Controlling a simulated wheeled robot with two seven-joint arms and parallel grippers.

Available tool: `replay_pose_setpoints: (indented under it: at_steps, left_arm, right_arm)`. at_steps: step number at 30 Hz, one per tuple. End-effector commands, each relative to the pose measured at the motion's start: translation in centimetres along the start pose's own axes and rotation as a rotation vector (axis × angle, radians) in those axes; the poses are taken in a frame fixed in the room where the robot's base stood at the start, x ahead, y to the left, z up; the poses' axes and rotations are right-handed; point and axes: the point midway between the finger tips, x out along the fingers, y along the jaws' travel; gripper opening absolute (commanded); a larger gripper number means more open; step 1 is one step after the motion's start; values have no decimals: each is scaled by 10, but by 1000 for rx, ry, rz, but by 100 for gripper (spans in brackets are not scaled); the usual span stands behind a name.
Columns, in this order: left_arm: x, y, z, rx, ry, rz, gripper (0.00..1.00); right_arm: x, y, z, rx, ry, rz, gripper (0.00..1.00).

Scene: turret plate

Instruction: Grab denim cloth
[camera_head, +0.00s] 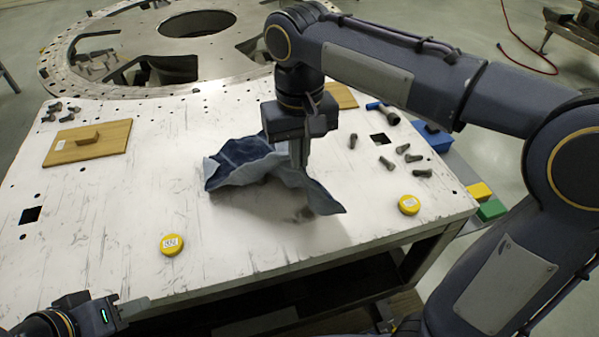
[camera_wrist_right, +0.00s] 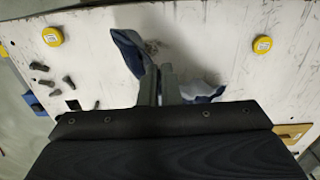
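The blue denim cloth (camera_head: 240,166) is bunched and draped around my right gripper (camera_head: 299,160) in the head view. My right gripper points down with its fingers shut on the middle of the cloth. Folds hang on both sides, and the shadow below suggests that the cloth is raised off the table. In the right wrist view, the cloth (camera_wrist_right: 129,50) shows on both sides of the close-set fingers (camera_wrist_right: 160,84); the pinched part is hidden. My left gripper (camera_head: 138,307) is low at the left, away from the cloth, and its opening is unclear.
The scratched white table (camera_head: 120,205) carries yellow round containers (camera_head: 172,245) (camera_head: 409,205) in front. A wooden board with a handle (camera_head: 88,142) lies left. Several dark bolts (camera_head: 387,163) and a blue-handled tool (camera_head: 383,112) lie right. A large ring plate (camera_head: 85,60) stands behind.

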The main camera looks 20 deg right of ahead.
Motion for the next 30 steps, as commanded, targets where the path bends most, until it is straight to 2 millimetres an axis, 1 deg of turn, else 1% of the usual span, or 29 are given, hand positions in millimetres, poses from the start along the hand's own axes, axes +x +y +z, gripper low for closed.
replay_pose_setpoints:
  at_steps: [1,3,8,11,15,18,22,30]
  left_arm:
    - [0,0,0,0,0,0,36]
    - [0,0,0,0,0,0,36]
    - [0,0,0,0,0,0,36]
    - [0,0,0,0,0,0,36]
    - [0,0,0,0,0,0,36]
    - [0,0,0,0,0,0,36]
    - [0,0,0,0,0,0,36]
    - [0,0,0,0,0,0,36]
  right_arm:
    - [-10,-1,-1,-1,4,-2,0]
    - [-18,-1,0,-1,2,-1,0]
    - [-31,0,0,-1,1,-1,0]
    - [-52,-1,-1,-1,4,-3,0]
    - [-86,-1,-1,0,4,-3,0]
    - [-104,-1,-1,0,2,-2,0]
    - [-113,0,0,0,-1,0,0]
    - [-112,0,0,0,-1,0,0]
